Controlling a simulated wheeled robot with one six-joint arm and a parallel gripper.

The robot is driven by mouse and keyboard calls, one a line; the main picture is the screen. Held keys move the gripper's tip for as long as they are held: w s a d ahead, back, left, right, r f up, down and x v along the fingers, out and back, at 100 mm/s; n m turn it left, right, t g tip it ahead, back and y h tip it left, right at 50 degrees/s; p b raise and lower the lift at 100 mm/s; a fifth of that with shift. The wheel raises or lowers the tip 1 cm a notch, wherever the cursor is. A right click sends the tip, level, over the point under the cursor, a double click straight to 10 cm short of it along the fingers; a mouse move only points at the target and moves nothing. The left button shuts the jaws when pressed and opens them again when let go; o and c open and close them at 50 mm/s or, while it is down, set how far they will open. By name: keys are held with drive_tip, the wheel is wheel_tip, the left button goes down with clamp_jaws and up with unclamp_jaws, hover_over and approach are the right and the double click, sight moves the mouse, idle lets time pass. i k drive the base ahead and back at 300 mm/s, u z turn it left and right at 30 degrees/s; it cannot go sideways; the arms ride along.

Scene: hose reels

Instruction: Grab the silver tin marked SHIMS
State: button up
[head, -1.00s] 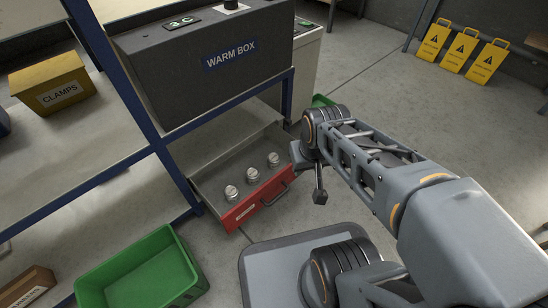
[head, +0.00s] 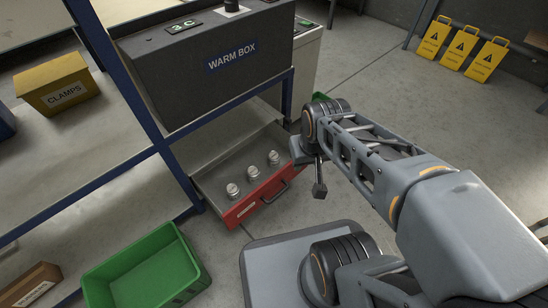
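Three small silver tins stand in a row in an open, red-fronted drawer (head: 262,196) under the warm box: a left tin (head: 233,190), a middle tin (head: 254,171) and a right tin (head: 274,157). Their markings are too small to read, so I cannot tell which says SHIMS. My gripper (head: 319,190) hangs to the right of the drawer, apart from the tins. It looks small and dark, and its finger gap cannot be made out. Nothing is visibly held.
The dark warm box (head: 215,65) sits above the drawer in a blue-framed rack (head: 150,120). A green bin (head: 150,272) stands at lower left, and a yellow CLAMPS box (head: 60,88) on a shelf. Yellow caution signs (head: 459,47) stand at the far right.

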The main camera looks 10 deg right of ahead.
sight(273, 156)
drive_tip(key=u, duration=2.1)
drive_tip(key=k, duration=0.8)
drive_tip(key=z, duration=1.05)
drive_tip(key=i, duration=0.95)
drive_tip(key=u, duration=0.05)
